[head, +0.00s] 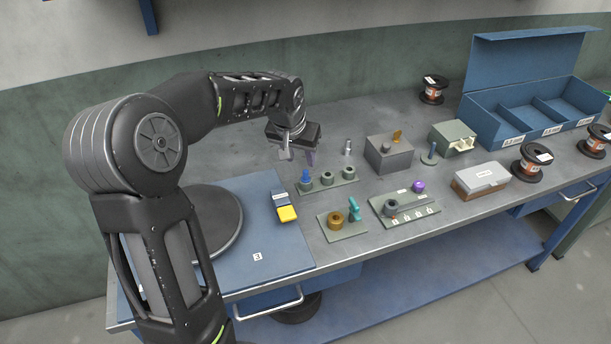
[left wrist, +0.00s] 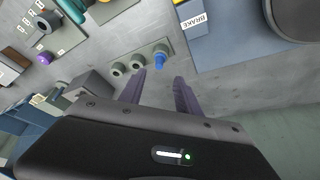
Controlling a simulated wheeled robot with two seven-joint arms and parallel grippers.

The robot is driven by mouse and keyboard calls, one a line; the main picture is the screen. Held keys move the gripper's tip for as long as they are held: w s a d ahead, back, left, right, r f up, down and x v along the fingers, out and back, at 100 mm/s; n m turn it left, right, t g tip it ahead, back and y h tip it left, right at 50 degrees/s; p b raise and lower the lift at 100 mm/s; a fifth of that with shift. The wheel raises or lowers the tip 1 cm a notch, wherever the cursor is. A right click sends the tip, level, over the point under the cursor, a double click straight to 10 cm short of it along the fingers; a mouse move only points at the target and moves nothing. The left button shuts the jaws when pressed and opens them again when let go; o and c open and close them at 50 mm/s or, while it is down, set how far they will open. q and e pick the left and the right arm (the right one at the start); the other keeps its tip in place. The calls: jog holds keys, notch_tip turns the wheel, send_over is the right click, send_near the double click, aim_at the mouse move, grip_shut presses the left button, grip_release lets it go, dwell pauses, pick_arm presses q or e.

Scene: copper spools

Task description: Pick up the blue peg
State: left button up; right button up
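The blue peg (head: 305,177) stands upright at the left end of a small grey-green strip (head: 343,181), beside two grey round sockets. In the left wrist view the blue peg (left wrist: 159,61) shows just beyond and between the fingertips, not touching them. My left gripper (head: 298,156) points down above and behind the strip, close to the peg. In the left wrist view my left gripper (left wrist: 160,82) has its two purple fingers apart with nothing between them. My right gripper is in neither view.
A blue mat (head: 257,257) with a yellow-ended brake block (head: 287,214) lies left of the strip. A plate with a brown ring (head: 335,222) and teal piece is in front. A grey box (head: 389,158), a numbered plate (head: 418,210) and a blue case (head: 482,128) stand to the right.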

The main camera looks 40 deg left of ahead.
aim_at(305, 171)
pick_arm(q)
jog(key=shift+x, duration=1.4)
jog(key=p+x, duration=0.2)
jog(key=x, duration=0.2)
jog(key=shift+w+d+f, duration=0.1)
jog(key=shift+f, duration=0.2)
jog(key=shift+w+f, duration=0.15)
jog(key=shift+f, duration=0.15)
grip_shut()
